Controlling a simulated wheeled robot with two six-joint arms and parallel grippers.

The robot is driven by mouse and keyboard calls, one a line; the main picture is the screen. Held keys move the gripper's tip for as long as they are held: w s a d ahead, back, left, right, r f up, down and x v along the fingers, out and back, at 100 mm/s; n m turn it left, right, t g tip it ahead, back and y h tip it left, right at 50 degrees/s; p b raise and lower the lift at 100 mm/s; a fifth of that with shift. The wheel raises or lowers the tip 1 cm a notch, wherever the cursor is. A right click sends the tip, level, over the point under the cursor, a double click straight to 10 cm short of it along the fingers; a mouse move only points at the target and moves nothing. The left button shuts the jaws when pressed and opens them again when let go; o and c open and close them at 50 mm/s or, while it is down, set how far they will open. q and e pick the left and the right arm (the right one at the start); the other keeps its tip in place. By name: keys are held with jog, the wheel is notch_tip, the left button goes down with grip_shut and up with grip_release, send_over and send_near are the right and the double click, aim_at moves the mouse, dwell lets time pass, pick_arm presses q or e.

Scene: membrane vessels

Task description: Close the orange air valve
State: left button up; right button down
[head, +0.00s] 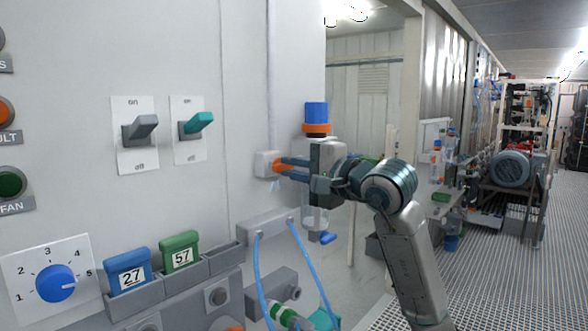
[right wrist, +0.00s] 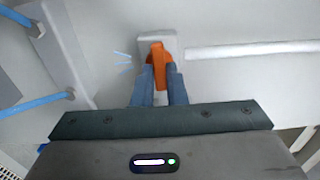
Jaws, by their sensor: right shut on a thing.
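The orange air valve (head: 277,165) is a small orange lever on a pale grey block fixed to the white wall panel. It also shows in the right wrist view (right wrist: 158,62), where the lever stands between the fingertips. My right gripper (head: 283,167) reaches in from the right with its blue fingers shut on the orange lever. In the right wrist view the fingers (right wrist: 160,80) lie on either side of the lever. The fingers and wrist hide part of the lever in the head view. My left gripper is not in view.
A blue-capped vessel with an orange collar (head: 316,118) stands right behind my right wrist. Blue hoses (head: 256,275) hang below the valve. Switches (head: 140,130), a dial (head: 55,284) and tags 27 (head: 128,272) and 57 (head: 180,252) are at left.

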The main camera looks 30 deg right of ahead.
jog(key=c, duration=1.5)
grip_release()
jog(key=shift+o, duration=0.2)
jog(key=shift+s+d+f, duration=0.1)
jog(key=shift+s+d, duration=0.05)
jog(key=shift+s, duration=0.1)
jog(key=shift+b+v, duration=0.7)
jog(key=shift+v, duration=0.25)
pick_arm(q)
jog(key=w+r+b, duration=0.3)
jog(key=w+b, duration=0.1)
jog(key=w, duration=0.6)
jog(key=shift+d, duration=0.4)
pick_arm(e)
jog(key=v, duration=0.8)
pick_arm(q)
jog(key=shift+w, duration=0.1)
pick_arm(e)
jog(key=shift+s, duration=0.1)
